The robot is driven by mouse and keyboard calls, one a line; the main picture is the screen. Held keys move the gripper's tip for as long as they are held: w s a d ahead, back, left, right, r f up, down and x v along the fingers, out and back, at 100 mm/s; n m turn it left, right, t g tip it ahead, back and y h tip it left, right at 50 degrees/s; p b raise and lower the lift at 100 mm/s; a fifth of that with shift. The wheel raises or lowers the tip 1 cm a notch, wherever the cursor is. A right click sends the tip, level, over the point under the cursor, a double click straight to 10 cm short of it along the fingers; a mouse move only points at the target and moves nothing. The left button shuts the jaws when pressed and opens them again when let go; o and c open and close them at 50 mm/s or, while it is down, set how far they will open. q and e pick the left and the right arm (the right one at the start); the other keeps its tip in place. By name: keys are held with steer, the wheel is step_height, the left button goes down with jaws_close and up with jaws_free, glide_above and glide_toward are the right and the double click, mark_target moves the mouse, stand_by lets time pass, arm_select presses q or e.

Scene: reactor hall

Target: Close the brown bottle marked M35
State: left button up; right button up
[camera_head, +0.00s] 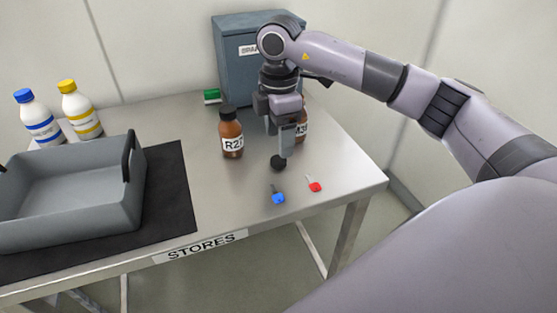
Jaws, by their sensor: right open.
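The brown bottle marked M35 (303,127) stands upright on the steel table. My right gripper covers much of it, and I cannot see its top. A round black cap (278,163) appears just below the fingertips, seemingly on the table in front of the bottle. My right gripper (279,145) points down, open, in front of and left of the M35 bottle. I cannot tell whether a finger touches the cap. My left gripper is not in view.
A brown bottle marked R27 (231,134) with a black cap stands left of the gripper. A grey tray (128,205) sits left on a dark mat. A grey cabinet (231,72) stands behind.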

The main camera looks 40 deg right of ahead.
mark_target(279, 160)
steer(key=shift+f, duration=2.65)
steer(key=shift+c, duration=0.4)
steer(key=shift+a, duration=0.1)
steer(key=c, duration=1)
